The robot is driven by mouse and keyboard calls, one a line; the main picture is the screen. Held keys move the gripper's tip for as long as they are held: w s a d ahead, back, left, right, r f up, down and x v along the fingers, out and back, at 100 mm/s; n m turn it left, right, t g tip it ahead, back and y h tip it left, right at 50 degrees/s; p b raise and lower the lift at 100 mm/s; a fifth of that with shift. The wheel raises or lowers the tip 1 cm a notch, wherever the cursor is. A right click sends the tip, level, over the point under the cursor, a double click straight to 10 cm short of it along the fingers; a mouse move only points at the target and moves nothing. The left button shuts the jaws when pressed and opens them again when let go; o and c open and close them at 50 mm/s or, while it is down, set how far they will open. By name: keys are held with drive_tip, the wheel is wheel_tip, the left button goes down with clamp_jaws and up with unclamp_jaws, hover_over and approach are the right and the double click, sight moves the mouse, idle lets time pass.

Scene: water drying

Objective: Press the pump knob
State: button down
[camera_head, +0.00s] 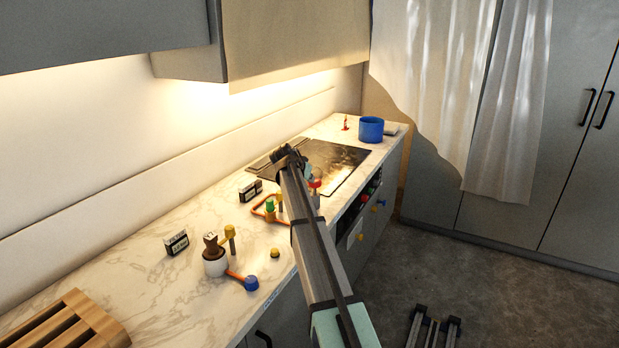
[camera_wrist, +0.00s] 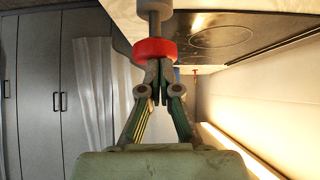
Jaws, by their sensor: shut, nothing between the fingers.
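A round red knob (camera_head: 315,183) on a grey post stands by the front edge of the counter, beside the cooktop, partly covered by my arm. I take it for the pump knob, though no label shows. In the wrist view, the red knob (camera_wrist: 155,50) is large and close, on its grey post. My gripper (camera_wrist: 158,92) is shut and empty, with its fingertips right at the knob's face; I cannot tell whether they touch it. In the head view my arm hides most of the gripper.
A blue pot (camera_head: 371,129) stands beyond the cooktop (camera_head: 345,158). Overhead cabinets (camera_head: 295,35) limit height.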

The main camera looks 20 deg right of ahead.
sight(311, 186)
drive_tip(key=shift+s+f+b, duration=0.1)
drive_tip(key=shift+f+b, duration=0.4)
drive_tip(key=shift+f, duration=1.05)
drive_tip(key=s+a+r+b, duration=0.1)
drive_tip(key=s+a+r, duration=0.1)
drive_tip(key=r, duration=0.3)
drive_tip(key=s+a+r, duration=0.2)
drive_tip(key=a+r, duration=0.2)
drive_tip(key=r, duration=0.2)
drive_tip(key=shift+s+r+b, duration=0.15)
drive_tip(key=shift+r+b, duration=0.05)
drive_tip(key=shift+b, duration=0.15)
